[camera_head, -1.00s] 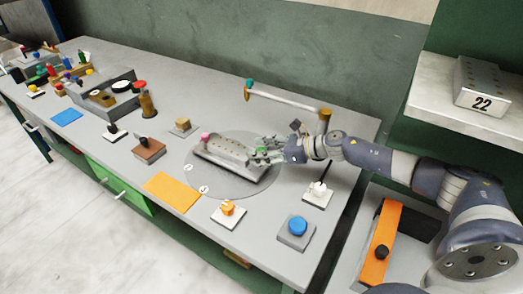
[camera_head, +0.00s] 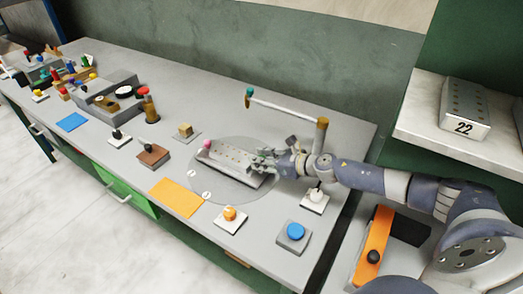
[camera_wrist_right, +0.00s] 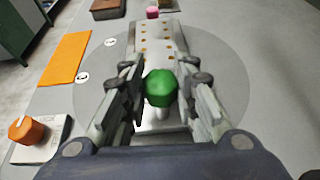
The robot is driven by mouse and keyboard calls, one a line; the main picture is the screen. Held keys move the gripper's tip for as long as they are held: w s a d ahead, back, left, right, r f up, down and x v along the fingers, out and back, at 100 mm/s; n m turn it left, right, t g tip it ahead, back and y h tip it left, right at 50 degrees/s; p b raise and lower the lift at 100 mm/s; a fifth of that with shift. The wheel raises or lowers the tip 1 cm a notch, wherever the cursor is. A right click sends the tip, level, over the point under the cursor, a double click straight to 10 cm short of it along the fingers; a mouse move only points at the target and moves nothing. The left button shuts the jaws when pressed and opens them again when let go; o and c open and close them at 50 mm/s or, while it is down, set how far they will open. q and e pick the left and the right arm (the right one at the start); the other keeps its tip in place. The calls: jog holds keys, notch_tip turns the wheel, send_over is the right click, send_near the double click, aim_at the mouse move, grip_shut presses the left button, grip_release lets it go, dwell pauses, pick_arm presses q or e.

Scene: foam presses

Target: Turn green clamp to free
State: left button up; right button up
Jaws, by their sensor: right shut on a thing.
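The green clamp (camera_wrist_right: 161,88) is a rounded green knob on a pale stem at the near end of a long metal block (camera_wrist_right: 158,40) with rows of small holes. My right gripper (camera_wrist_right: 163,82) is shut on the green clamp, with one finger on each side of the knob. In the head view, the right gripper (camera_head: 262,161) is at the right end of the block (camera_head: 228,157) and largely hides the green clamp. A pink knob (camera_head: 207,144) stands at the block's other end. My left gripper is not in view.
The block lies on a round grey disc (camera_head: 208,190). A raised bar (camera_head: 287,105) stands behind the gripper.

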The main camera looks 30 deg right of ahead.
jog(key=m+h+p, duration=0.1)
jog(key=h+p, duration=0.1)
jog(key=m+h+p, duration=0.2)
jog(key=p, duration=0.1)
jog(key=m+t+h+p, duration=0.1)
jog(key=m+h+p, duration=0.1)
jog(key=p, duration=0.1)
jog(key=shift+a+r, duration=0.2)
jog(key=shift+a, duration=0.05)
jog(key=shift+f+m+h+p, duration=0.1)
jog(key=shift+m+h+p, duration=0.4)
jog(key=shift+f+m+h, duration=0.1)
jog(key=shift+m+h, duration=0.9)
jog(key=m+g+h, duration=0.1)
jog(key=m+h, duration=0.1)
jog(key=h, duration=0.1)
jog(key=shift+m, duration=0.3)
jog(key=m+g+h, duration=0.2)
jog(key=shift+f+m+h, duration=0.1)
jog(key=shift+m+h, duration=0.3)
jog(key=shift+m+g+h+b, duration=0.45)
jog(key=shift+m+g+h, duration=0.05)
jog(key=shift+m+h, duration=0.3)
jog(key=shift+d, duration=0.1)
jog(key=o, duration=1.1)
